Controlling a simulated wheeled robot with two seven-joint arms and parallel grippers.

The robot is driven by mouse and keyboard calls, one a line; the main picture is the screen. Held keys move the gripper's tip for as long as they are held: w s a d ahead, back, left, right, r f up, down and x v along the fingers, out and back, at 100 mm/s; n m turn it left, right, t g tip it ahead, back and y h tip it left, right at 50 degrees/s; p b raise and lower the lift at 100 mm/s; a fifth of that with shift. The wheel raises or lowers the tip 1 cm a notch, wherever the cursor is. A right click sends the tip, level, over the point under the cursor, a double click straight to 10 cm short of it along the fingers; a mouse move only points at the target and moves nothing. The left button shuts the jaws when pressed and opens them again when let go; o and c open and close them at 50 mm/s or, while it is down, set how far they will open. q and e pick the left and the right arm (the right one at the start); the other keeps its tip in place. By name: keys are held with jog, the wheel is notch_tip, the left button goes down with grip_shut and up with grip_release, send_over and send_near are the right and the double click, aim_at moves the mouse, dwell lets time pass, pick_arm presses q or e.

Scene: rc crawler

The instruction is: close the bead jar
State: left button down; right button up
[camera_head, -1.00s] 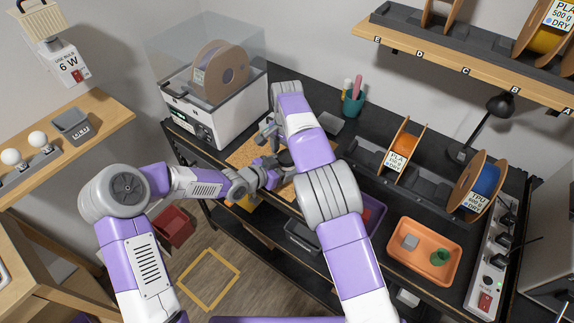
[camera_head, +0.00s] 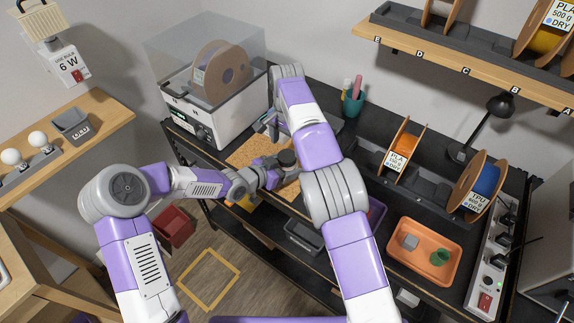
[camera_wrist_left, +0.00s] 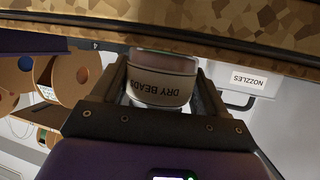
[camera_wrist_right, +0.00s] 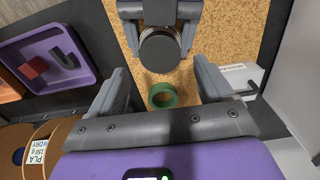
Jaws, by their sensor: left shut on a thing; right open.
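The bead jar (camera_wrist_left: 160,82) has a "DRY BEADS" label, upside down in the left wrist view. My left gripper (camera_head: 278,166) is shut around the jar's side. The jar's round dark top (camera_wrist_right: 160,50) faces the right wrist camera and shows in the head view (camera_head: 287,158). I cannot tell whether that top is a lid or dark contents. My right gripper (camera_wrist_right: 165,88) is open and empty, its fingers apart and short of the jar. In the head view my right arm partly hides its fingers. A green ring (camera_wrist_right: 162,96) lies on the cork mat (camera_wrist_right: 225,25) below the jar.
A light box labelled "NOZZLES" (camera_wrist_right: 245,76) stands beside the mat. A purple tray (camera_wrist_right: 45,55) with a red piece and a spool (camera_wrist_right: 42,145) are on the other side. The dryer (camera_head: 205,110) stands at the back left of the bench; an orange tray (camera_head: 425,266) is at right.

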aim_at(287, 156)
pick_arm(q)
jog(key=shift+f, duration=0.1)
pick_arm(e)
notch_tip(287, 156, up, 3)
jog(key=n, duration=0.5)
jog(key=shift+r, duration=0.2)
jog(key=shift+f, duration=0.1)
jog(key=shift+f, duration=3.95)
jog(key=c, duration=1.1)
jog(key=o, duration=1.2)
jog(key=shift+o, duration=0.2)
jog(key=shift+r, duration=3.8)
